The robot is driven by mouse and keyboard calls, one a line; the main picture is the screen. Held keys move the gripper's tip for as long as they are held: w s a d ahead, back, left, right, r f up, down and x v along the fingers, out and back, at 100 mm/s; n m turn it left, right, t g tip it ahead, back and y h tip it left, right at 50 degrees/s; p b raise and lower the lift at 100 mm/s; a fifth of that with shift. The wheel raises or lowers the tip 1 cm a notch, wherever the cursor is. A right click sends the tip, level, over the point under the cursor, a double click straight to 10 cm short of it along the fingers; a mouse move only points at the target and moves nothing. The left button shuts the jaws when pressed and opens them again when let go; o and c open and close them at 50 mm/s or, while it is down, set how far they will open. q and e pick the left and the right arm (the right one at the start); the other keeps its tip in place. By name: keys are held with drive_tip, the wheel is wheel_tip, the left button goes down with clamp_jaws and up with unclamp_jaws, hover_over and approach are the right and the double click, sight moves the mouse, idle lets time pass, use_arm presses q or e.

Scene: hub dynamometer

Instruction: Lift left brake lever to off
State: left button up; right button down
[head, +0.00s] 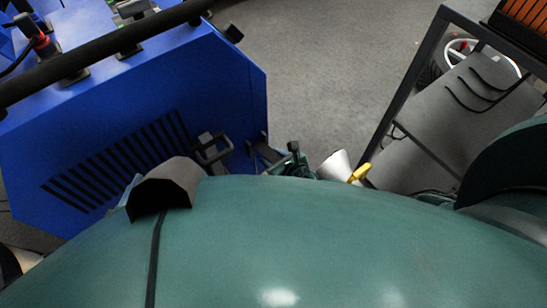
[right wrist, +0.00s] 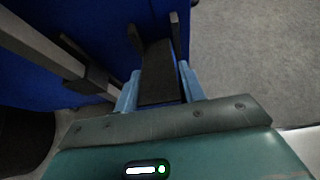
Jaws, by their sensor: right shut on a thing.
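The brake lever, a dark lever piece (right wrist: 158,70) with two upright side plates, sits on the side of the blue machine (head: 225,95). My right gripper (right wrist: 160,88) is shut on it, one pale blue finger on each side. In the head view, my right gripper (head: 277,164) is small and dark, at the machine's lower right corner, partly hidden behind my green body. The lever's tilt is hard to tell. My left gripper cannot be made out.
A grey bracket or handle (head: 213,152) juts from the machine left of my right gripper; a grey bar (right wrist: 55,55) passes close to the left in the wrist view. A dark frame (head: 410,85) stands on the right. Grey floor (head: 330,70) between is clear.

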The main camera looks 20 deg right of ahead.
drive_tip(key=shift+w+a+r, duration=0.1)
drive_tip(key=shift+w+r, duration=0.25)
drive_tip(key=shift+r, duration=0.05)
drive_tip(key=c, duration=1.2)
unclamp_jaws()
drive_tip(key=o, duration=0.4)
drive_tip(key=shift+s+f, duration=0.2)
drive_tip(key=shift+f, duration=0.05)
drive_tip(key=shift+c, duration=0.2)
use_arm(q)
drive_tip(key=r+p, duration=0.1)
drive_tip(key=s+a+r+n+p, duration=0.1)
drive_tip(key=p, duration=0.1)
drive_tip(key=r+n+g+y+p, duration=0.1)
drive_tip(key=p, duration=0.1)
drive_tip(key=shift+s+a+r, duration=0.3)
drive_tip(key=shift+r, duration=0.1)
use_arm(e)
drive_tip(key=v, duration=1.3)
drive_tip(key=shift+s, duration=0.1)
